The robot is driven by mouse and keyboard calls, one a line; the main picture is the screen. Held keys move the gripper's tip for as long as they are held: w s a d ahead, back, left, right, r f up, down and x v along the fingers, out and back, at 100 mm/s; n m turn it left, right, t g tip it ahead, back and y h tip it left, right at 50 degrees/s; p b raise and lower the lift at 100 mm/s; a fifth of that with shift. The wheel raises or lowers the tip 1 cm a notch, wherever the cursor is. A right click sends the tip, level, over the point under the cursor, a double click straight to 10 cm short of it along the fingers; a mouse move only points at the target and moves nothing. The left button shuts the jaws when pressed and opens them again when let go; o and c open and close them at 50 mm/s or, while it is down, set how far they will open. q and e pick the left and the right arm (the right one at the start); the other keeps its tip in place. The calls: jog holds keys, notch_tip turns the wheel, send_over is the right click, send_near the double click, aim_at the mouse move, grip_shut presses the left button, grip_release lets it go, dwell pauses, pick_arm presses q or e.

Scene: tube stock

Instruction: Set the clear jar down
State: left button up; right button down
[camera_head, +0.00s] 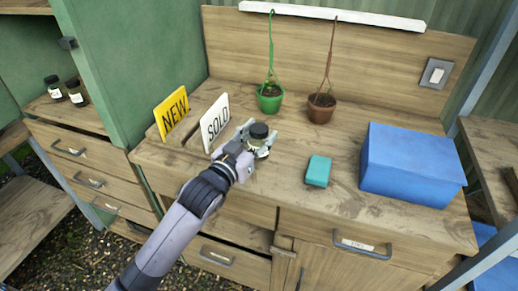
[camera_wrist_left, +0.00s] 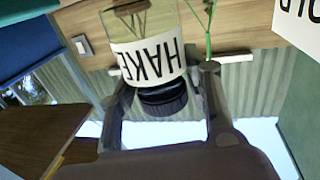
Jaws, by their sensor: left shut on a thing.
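In the left wrist view the clear jar (camera_wrist_left: 150,60) appears upside down, with a white label whose visible letters read "HAKE". The jar looks upright. I cannot tell whether its base touches the worktop. My right gripper is not in view.
A yellow NEW sign (camera_head: 172,112) and a white SOLD sign (camera_head: 215,122) stand left. Green (camera_head: 270,103) and brown (camera_head: 321,110) pots are behind. A teal block (camera_head: 318,171) and a blue box (camera_head: 412,165) are right. Worktop between pots and block is clear.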

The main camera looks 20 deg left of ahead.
pick_arm(q)
notch_tip(320, 180, down, 4)
jog(key=shift+f, duration=0.15)
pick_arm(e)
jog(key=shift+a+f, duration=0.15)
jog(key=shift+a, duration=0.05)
pick_arm(q)
jog(key=shift+f, duration=0.1)
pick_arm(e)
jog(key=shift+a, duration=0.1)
pick_arm(q)
jog(key=shift+f, duration=0.15)
jog(key=o, duration=1.3)
